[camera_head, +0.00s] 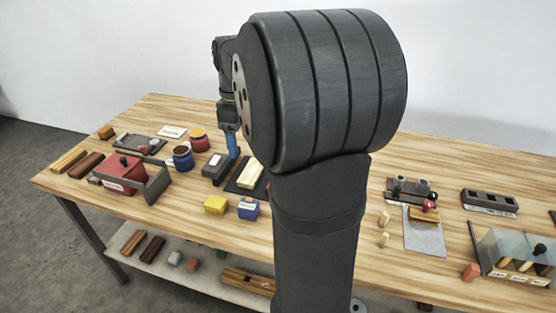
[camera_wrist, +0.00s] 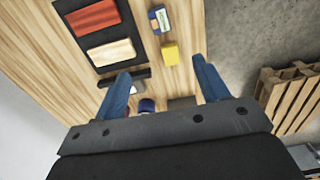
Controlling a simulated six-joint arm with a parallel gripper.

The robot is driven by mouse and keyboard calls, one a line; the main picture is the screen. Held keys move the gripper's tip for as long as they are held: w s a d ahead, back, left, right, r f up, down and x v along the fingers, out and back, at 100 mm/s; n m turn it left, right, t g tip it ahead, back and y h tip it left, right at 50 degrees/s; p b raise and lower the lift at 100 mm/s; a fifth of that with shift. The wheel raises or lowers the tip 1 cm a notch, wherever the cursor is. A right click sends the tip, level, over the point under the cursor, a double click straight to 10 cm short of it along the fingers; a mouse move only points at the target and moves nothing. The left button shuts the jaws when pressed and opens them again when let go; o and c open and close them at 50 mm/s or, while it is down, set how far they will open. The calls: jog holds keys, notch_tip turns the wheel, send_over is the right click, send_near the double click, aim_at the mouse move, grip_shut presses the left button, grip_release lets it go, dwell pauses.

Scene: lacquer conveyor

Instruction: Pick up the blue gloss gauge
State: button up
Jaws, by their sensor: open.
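The blue gauge (camera_head: 248,208) is a small blue box with a pale label on top. It sits on the wooden table beside a yellow block (camera_head: 215,204). In the wrist view, a small labelled block with some blue (camera_wrist: 154,22) lies near the top edge, beyond the yellow block (camera_wrist: 170,54); it looks like the same gauge. My gripper (camera_wrist: 162,88) is open, with its two blue fingers wide apart and nothing held between them. In the head view my gripper (camera_head: 232,146) hangs over the table behind the gauge, apart from it. My arm hides part of the table.
A dark mat with a cream block (camera_head: 250,176) and a grey holder (camera_head: 216,165) lie behind the gauge. Blue (camera_head: 183,160) and red (camera_head: 199,142) jars stand to the left. A red box (camera_head: 118,172) is farther left. Bare table lies in front of the gauge.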

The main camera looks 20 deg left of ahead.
aim_at(248, 203)
jog(key=shift+n, duration=0.3)
jog(key=f, duration=1.9)
jog(key=shift+d+f, duration=0.25)
jog(key=shift+d, duration=0.15)
jog(key=shift+a+f, duration=0.15)
jog(key=shift+f, duration=1.35)
jog(key=shift+a+f, duration=0.1)
jog(key=shift+f, duration=1.4)
jog(key=c, duration=1.3)
jog(key=shift+o, duration=0.2)
jog(key=shift+r, duration=0.1)
